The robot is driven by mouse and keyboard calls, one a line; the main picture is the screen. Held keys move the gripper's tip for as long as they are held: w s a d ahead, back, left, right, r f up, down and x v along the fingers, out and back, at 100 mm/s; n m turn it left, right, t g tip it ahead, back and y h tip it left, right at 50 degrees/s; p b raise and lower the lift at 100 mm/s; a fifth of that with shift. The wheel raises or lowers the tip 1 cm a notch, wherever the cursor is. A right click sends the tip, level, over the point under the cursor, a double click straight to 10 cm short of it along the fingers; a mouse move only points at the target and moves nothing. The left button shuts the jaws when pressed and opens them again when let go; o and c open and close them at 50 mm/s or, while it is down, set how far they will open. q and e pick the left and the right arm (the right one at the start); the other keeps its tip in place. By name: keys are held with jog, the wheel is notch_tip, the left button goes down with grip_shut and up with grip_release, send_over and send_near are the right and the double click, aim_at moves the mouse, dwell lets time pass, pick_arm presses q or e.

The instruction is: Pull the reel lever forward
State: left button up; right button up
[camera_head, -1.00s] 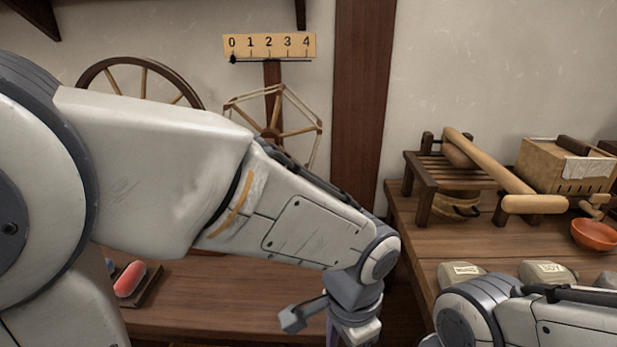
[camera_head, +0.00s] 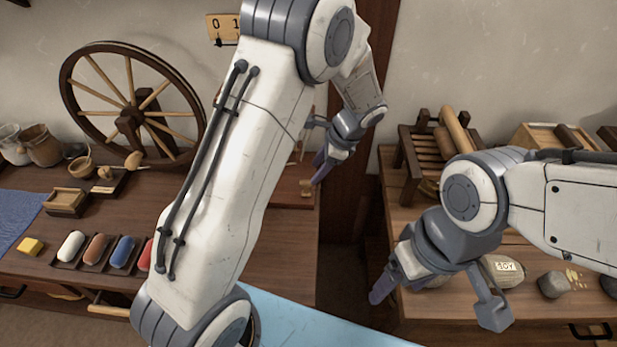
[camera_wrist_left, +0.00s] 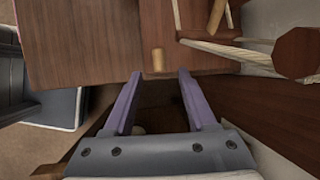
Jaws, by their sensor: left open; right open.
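The reel is mostly hidden behind my left arm in the head view. In the left wrist view its pale wound frame (camera_wrist_left: 225,48) shows at the upper right. A short light-wood peg (camera_wrist_left: 158,60), which looks like the lever's handle, stands near the bench edge; it also shows in the head view (camera_head: 307,188). My left gripper (camera_wrist_left: 159,76) is open and empty, its fingertips on either side of the peg's line but just short of it. In the head view the left gripper (camera_head: 322,168) is beside the peg. My right gripper (camera_head: 384,287) hangs empty over the right bench.
A spoked wheel (camera_head: 130,110), jars and several coloured rolls stand on the left bench (camera_head: 280,240). A numbered board (camera_head: 222,27) is partly covered by my arm. A slatted wooden stand (camera_head: 425,150) and sacks sit on the right bench. A gap separates the benches.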

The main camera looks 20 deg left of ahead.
aim_at(308, 182)
pick_arm(q)
jog(key=x, duration=0.8)
jog(key=shift+b, duration=0.35)
jog(key=shift+c, duration=0.4)
